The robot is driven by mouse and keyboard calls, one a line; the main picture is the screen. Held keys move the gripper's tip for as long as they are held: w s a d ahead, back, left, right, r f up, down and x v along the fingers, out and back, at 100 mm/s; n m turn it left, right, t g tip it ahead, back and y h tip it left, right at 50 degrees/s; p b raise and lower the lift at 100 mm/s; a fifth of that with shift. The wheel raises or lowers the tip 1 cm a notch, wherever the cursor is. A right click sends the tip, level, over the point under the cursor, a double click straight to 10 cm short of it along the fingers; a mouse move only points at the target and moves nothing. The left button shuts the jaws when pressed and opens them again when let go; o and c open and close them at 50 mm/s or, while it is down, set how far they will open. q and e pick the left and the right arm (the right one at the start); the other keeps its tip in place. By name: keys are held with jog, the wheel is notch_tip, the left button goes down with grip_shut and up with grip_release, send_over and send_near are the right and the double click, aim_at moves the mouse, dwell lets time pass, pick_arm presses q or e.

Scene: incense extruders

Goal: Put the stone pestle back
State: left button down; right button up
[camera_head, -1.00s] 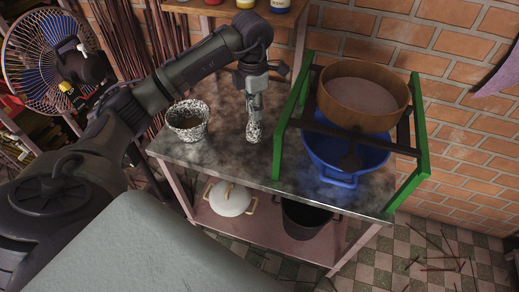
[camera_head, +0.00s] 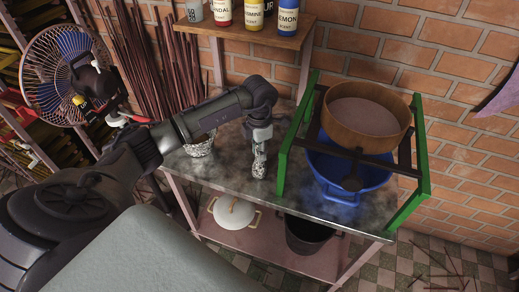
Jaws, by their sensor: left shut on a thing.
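The stone pestle (camera_head: 259,170) is speckled grey and white and hangs roughly upright over the worn grey table top. My left gripper (camera_head: 261,148) is shut on its upper part. I cannot tell whether its lower end touches the table. The speckled stone mortar (camera_head: 199,149) stands on the table to the left of the pestle. My left arm crosses in front of the mortar and hides its rim and opening. My right gripper is not in view.
Right of the pestle, a green-sided frame (camera_head: 295,135) carries a wooden sieve (camera_head: 366,135) above a blue basin (camera_head: 347,185). Scent bottles (camera_head: 254,14) stand on a wooden shelf behind. A white lidded pot (camera_head: 234,212) and a dark pot (camera_head: 308,238) are on the lower shelf.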

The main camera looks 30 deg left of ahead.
pick_arm(q)
jog(key=shift+f, duration=0.15)
jog(key=c, duration=0.9)
grip_release()
jog(key=shift+r, duration=0.4)
notch_tip(320, 180, up, 11)
jog(key=b, duration=0.3)
jog(key=shift+f, duration=0.15)
jog(key=shift+r, duration=0.45)
